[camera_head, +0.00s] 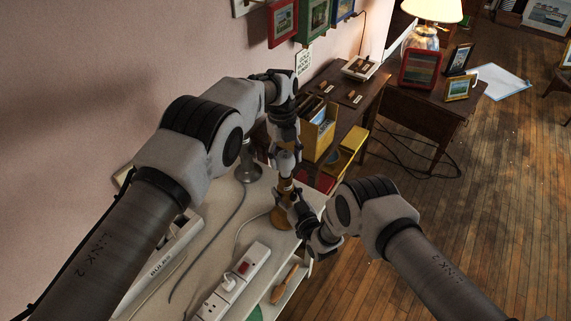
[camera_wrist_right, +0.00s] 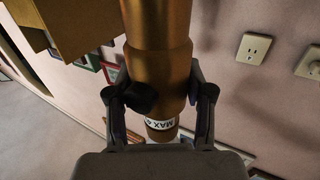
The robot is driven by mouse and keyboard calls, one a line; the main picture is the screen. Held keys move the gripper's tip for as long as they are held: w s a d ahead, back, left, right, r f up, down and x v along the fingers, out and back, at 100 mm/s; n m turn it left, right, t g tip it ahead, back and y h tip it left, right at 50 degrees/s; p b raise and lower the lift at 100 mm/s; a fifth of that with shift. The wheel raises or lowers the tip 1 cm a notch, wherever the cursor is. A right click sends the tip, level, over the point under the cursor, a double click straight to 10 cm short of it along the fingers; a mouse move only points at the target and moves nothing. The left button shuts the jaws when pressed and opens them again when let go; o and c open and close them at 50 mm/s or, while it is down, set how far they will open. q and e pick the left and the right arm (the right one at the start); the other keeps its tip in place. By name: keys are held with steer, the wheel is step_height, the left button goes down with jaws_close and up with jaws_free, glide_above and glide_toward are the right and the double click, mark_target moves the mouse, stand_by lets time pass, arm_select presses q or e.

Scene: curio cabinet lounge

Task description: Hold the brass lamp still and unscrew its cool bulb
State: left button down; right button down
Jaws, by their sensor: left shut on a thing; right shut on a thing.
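The brass lamp stands on a pale shelf top (camera_head: 205,235); its round brass base (camera_head: 281,219) shows in the head view. My right gripper (camera_head: 287,193) is shut on the lamp's brass body from the right. The right wrist view shows its fingers on both sides of the brass body (camera_wrist_right: 158,65), near a "MAX" label. A pale bulb (camera_head: 285,160) sits at the lamp's top, mostly covered by my left gripper (camera_head: 285,148). The left gripper points down from above and is shut on the bulb. The bulb's thread is hidden.
A silver lamp base (camera_head: 248,172) stands behind, to the left. A white power strip (camera_head: 237,283) and loose cords lie in front. Yellow bins (camera_head: 318,130) stand beyond, near a dark desk (camera_head: 418,95) with a lit lamp.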

arm_select(q)
steer(key=n, duration=0.7)
steer(key=shift+a+n+t+h, duration=0.1)
steer(key=shift+n+t+h, duration=0.3)
steer(key=n, duration=0.4)
steer(key=shift+n+t, duration=0.3)
steer(key=n, duration=0.5)
steer(key=shift+t, duration=0.4)
steer(key=shift+c, duration=1.9)
jaws_free()
